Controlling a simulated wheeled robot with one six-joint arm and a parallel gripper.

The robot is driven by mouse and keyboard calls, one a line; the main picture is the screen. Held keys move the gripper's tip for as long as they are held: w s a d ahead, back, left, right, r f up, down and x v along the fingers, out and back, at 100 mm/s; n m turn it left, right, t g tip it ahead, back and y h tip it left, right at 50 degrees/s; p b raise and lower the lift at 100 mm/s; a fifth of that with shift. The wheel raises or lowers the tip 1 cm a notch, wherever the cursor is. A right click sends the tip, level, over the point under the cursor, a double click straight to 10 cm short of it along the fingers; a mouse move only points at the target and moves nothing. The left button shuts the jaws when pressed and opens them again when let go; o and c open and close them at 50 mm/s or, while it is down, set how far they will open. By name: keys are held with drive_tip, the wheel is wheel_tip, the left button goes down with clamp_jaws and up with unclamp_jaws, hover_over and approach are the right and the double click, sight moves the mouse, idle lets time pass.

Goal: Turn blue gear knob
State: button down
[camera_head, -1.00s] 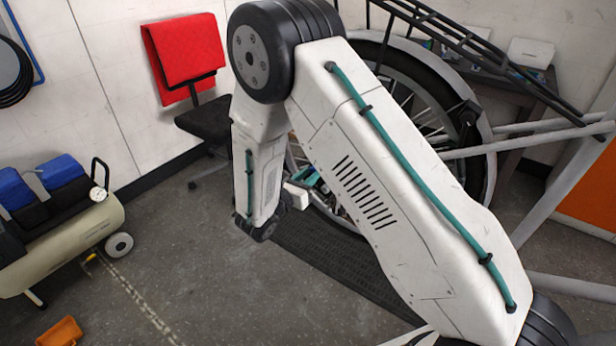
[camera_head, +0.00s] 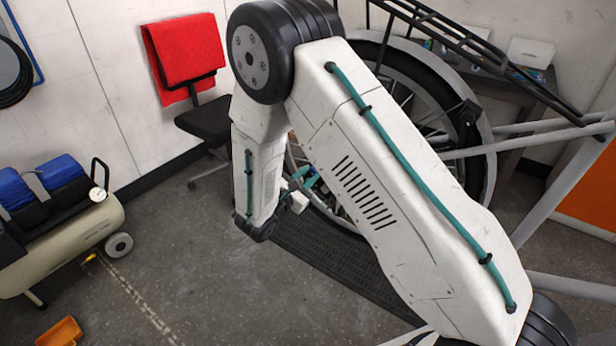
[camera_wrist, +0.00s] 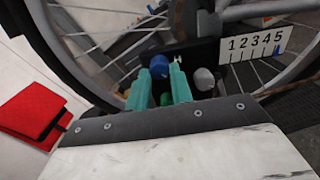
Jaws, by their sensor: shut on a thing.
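The blue gear knob (camera_wrist: 158,66) shows in the wrist view between the teal fingertips of my gripper (camera_wrist: 163,74). My gripper is shut on it. A scale plate (camera_wrist: 255,44) marked 1 to 5 is to the right, with a small blue marker (camera_wrist: 278,49) by the 5. A grey knob (camera_wrist: 204,78) sits just right of the fingers. A green knob (camera_wrist: 166,98) shows partly between the fingers, below the blue one.
The bike wheel (camera_head: 437,95) rises behind the knobs, with spokes close by. A dark mat (camera_head: 335,265) lies under it. A red cloth (camera_head: 184,50) hangs on a chair at the back. A compressor (camera_head: 70,235) stands at the left. The floor between is clear.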

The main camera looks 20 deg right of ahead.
drive_tip(key=m, duration=0.6)
drive_tip(key=shift+w, duration=0.1)
drive_tip(key=m, duration=0.6)
drive_tip(key=shift+a+r, duration=0.1)
drive_tip(key=shift+m, duration=0.4)
drive_tip(key=c, duration=1.2)
unclamp_jaws()
drive_tip(key=shift+c, duration=0.2)
drive_tip(key=v, duration=0.7)
drive_tip(key=shift+a, duration=0.3)
